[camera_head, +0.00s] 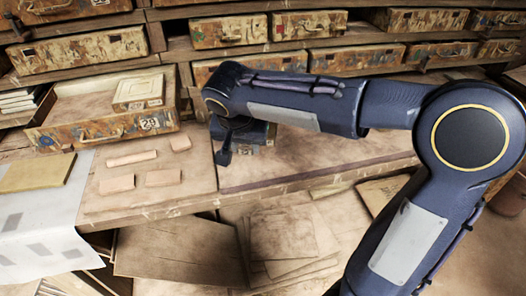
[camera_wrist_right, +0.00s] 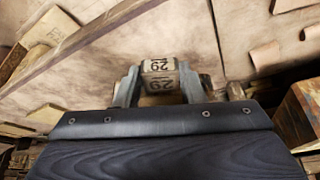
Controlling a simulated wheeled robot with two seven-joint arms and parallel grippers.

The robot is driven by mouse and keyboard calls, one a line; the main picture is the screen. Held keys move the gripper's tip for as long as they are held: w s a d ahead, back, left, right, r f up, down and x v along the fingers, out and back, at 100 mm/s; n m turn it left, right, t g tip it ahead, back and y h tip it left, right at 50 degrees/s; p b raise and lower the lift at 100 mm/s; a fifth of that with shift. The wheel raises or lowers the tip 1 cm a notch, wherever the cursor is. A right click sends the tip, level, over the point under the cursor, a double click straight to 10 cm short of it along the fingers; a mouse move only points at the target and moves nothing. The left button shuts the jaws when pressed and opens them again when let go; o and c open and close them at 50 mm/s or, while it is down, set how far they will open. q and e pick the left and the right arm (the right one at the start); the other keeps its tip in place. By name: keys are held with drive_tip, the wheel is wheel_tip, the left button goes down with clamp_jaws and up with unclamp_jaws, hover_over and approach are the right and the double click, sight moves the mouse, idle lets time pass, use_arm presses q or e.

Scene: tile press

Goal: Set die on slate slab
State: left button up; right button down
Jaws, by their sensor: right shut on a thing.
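My right gripper (camera_wrist_right: 158,88) is shut on the die (camera_wrist_right: 160,70), a small block with 29 printed on two pale faces, upside down in the right wrist view. The grey fingers stand on either side of it. In the head view part of the right gripper (camera_head: 224,152) shows below the wrist, over the table; the arm hides most of it, and I cannot make out the die there. I cannot tell whether the die touches the surface under it. I cannot identify the slate slab in either view. My left gripper is not in view.
Several clay tiles (camera_head: 132,158) lie on the wooden table (camera_head: 200,190), left of the right gripper. An open drawer (camera_head: 75,130) marked 29 stands behind them, with a pale block (camera_head: 138,92). A white sheet (camera_head: 40,215) hangs at left. Painted drawers (camera_head: 228,32) line the back.

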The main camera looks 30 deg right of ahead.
drive_tip(key=w+d+f, duration=0.1)
drive_tip(key=f, duration=0.1)
drive_tip(key=w+d+f, duration=0.1)
drive_tip(key=d+f, duration=0.1)
drive_tip(key=w+d+f, duration=0.1)
drive_tip(key=d+f, duration=0.1)
drive_tip(key=shift+w+d, duration=0.1)
drive_tip(key=shift+w, duration=0.3)
drive_tip(key=x, duration=0.3)
drive_tip(key=shift+s+f, duration=0.15)
drive_tip(key=shift+s, duration=0.1)
drive_tip(key=shift+f, duration=0.35)
drive_tip(key=shift+f, duration=0.2)
drive_tip(key=c, duration=0.9)
unclamp_jaws()
